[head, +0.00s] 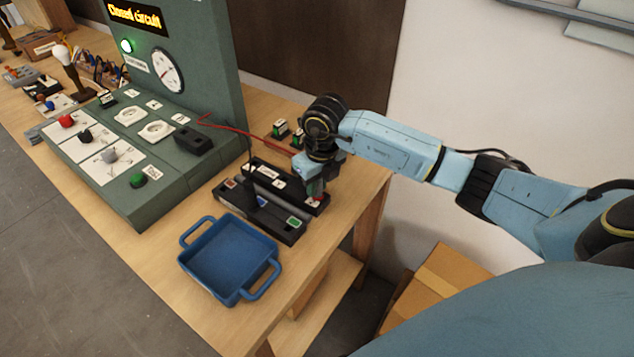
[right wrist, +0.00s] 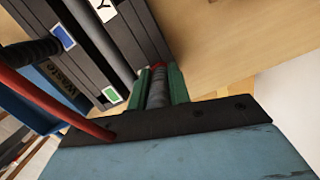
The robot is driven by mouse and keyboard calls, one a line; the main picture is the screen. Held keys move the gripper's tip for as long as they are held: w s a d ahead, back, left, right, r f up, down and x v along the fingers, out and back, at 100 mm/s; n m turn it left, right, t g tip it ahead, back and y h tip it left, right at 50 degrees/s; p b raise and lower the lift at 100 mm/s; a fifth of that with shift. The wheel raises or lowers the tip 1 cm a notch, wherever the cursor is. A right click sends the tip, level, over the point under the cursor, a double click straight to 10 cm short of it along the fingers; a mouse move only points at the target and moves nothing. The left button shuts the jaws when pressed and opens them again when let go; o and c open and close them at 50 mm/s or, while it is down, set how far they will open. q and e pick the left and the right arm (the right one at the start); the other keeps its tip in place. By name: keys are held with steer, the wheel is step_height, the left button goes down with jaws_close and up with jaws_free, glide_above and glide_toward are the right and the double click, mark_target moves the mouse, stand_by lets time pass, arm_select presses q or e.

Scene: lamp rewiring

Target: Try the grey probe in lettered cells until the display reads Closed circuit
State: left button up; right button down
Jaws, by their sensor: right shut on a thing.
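The display (head: 137,16) on the green panel reads "Closed circuit" in orange, and a green light (head: 126,46) is lit below it. My right gripper (head: 316,190) is at the far right end of the dark cell boxes (head: 290,235). It is shut on the grey probe, which shows in the right wrist view (right wrist: 157,92) as a ribbed grey cylinder with red at its far end, between the green finger pads. In the head view the probe is mostly hidden by the gripper. A letter Y label (right wrist: 103,5) shows on a box. My left gripper is not in view.
A blue tray (head: 187,262) stands at the table's front edge. A red cable (head: 245,131) runs from the panel towards my right gripper. Small green-and-black blocks (head: 279,128) lie behind the boxes. A lamp (head: 65,58) and other parts stand at far left.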

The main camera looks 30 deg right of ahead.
steer(key=c, duration=1.2)
jaws_free()
steer(key=shift+c, duration=0.2)
